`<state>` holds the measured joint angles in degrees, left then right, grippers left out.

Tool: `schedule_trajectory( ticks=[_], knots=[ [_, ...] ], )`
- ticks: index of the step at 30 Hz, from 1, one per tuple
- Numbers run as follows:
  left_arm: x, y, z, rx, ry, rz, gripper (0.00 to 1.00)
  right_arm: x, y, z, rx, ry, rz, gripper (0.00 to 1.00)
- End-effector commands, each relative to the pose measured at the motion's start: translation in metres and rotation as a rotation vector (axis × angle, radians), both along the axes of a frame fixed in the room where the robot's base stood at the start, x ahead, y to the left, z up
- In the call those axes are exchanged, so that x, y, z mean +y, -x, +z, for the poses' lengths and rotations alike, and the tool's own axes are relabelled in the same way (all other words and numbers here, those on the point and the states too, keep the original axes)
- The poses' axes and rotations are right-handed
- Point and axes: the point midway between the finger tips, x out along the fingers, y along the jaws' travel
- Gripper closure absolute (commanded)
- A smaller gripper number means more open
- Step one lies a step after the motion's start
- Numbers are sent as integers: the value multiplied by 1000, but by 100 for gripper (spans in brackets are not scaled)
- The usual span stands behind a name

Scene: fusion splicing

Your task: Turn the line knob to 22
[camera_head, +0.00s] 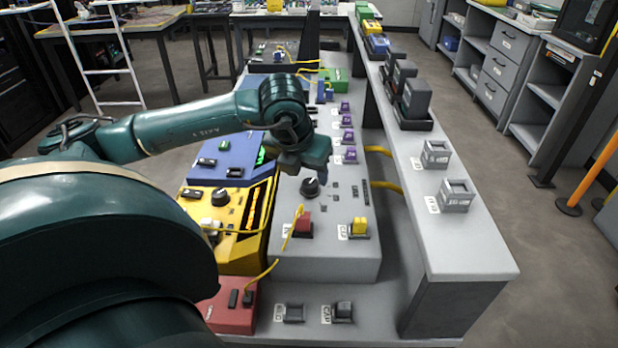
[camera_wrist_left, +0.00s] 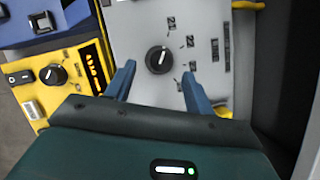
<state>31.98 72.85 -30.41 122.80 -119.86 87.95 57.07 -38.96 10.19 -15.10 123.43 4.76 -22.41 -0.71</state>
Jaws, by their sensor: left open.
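A round black knob (camera_head: 310,187) with a white pointer mark stands on the grey panel (camera_head: 335,258). It also shows in the left wrist view (camera_wrist_left: 158,60), where small dark labels curve around its right side. In the head view my left gripper (camera_head: 318,168) hangs just above and behind the knob. My right gripper is not in view.
A yellow box (camera_head: 240,245) with another black knob (camera_head: 220,197) is left of the panel. A red switch (camera_head: 303,221) and yellow switch (camera_head: 358,226) stand in front of the knob. Yellow cables loop nearby. A raised grey shelf (camera_head: 480,245) runs along the right.

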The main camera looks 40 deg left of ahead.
Motion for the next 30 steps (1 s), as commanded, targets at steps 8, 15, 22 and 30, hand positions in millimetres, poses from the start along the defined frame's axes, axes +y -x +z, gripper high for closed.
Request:
schedule_trajectory(
  ticks=[8, 15, 22, 30],
  knots=[
    [4, -12, -30, 1, 0, 0, 46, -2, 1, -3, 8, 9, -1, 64],
    [4, -13, -33, 0, 0, -1, 46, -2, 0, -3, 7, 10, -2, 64],
    [4, -13, -33, 0, 0, -1, 57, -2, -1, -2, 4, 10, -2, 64],
    [4, -13, -33, 0, 0, 0, 79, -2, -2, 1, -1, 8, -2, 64]
  ],
)
